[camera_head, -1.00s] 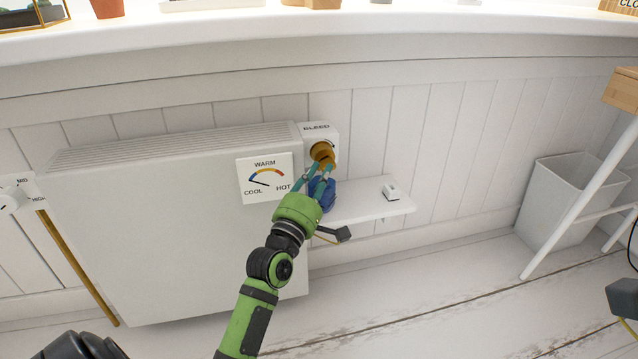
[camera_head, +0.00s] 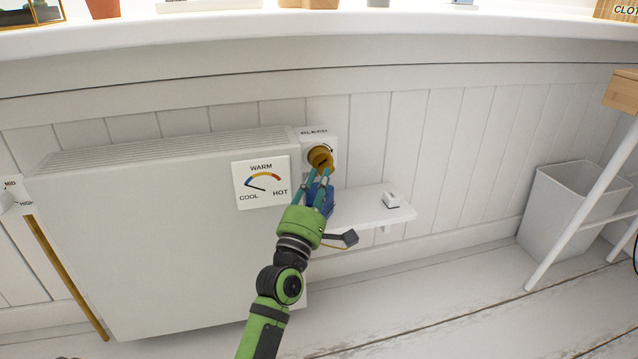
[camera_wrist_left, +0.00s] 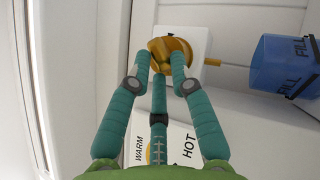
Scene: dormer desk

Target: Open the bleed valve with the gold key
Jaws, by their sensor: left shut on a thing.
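The gold key (camera_head: 321,161) is at the white bleed valve block (camera_head: 318,134), at the upper right end of the radiator. My left gripper (camera_head: 322,174) is shut on the key. In the left wrist view the teal fingertips (camera_wrist_left: 164,72) close on the gold key (camera_wrist_left: 171,48), in front of the round gold valve face. The fingers partly hide where key and valve meet. A white gauge (camera_head: 262,183) on the radiator has its needle towards COOL. My right gripper is not in view.
A blue cup marked FILL (camera_wrist_left: 284,62) stands below the valve, beside my fingers, with a small brass spout (camera_wrist_left: 212,61) near it. A bin (camera_head: 570,210) stands at the right.

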